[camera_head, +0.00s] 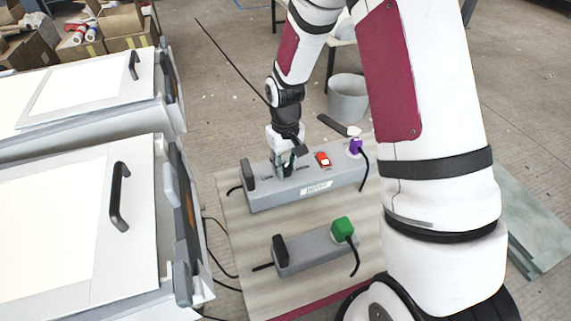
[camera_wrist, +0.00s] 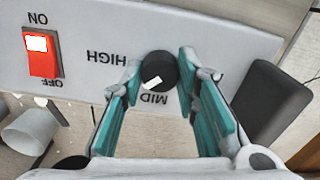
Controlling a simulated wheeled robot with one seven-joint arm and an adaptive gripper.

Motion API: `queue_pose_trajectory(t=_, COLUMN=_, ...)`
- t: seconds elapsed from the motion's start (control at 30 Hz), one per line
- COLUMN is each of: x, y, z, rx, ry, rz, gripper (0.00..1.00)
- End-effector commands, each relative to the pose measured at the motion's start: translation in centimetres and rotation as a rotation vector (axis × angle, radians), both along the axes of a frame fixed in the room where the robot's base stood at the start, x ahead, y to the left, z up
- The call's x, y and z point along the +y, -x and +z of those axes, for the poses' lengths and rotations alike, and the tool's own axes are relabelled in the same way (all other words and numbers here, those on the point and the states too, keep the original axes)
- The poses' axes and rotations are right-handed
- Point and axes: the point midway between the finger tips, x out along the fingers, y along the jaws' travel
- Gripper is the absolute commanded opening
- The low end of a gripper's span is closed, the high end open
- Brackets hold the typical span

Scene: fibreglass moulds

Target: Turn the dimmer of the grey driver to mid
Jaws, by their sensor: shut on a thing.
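The grey driver (camera_head: 335,180) is a long grey box on the board, with a white label on its front. Its dimmer (camera_wrist: 160,67) is a round black knob with a white mark, beside upside-down HIGH and MID lettering. The mark sits low on the knob, slightly left, on the side of MID. My gripper (camera_wrist: 162,73) is shut on the dimmer, one teal finger on each side. In the camera_head view my gripper (camera_head: 286,168) comes down on the driver's left part and mostly hides the knob. A lit red switch (camera_wrist: 41,53) sits between ON and OFF lettering.
A smaller grey box (camera_head: 302,254) with a green plug (camera_head: 342,229) lies in front. A purple plug (camera_head: 355,146) is at the driver's right end. A dark upright block (camera_wrist: 272,100) stands near my fingers. White mould cases (camera_head: 80,200) fill the left; a bucket (camera_head: 347,98) stands behind.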

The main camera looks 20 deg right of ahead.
Motion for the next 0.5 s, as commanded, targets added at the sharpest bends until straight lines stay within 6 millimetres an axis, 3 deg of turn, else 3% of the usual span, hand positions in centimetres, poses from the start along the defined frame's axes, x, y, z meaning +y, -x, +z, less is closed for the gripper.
queue_pose_trajectory(t=0.5, x=0.02, y=-0.03, z=0.1, rx=-0.002, ry=-0.001, rz=0.477, gripper=0.01)
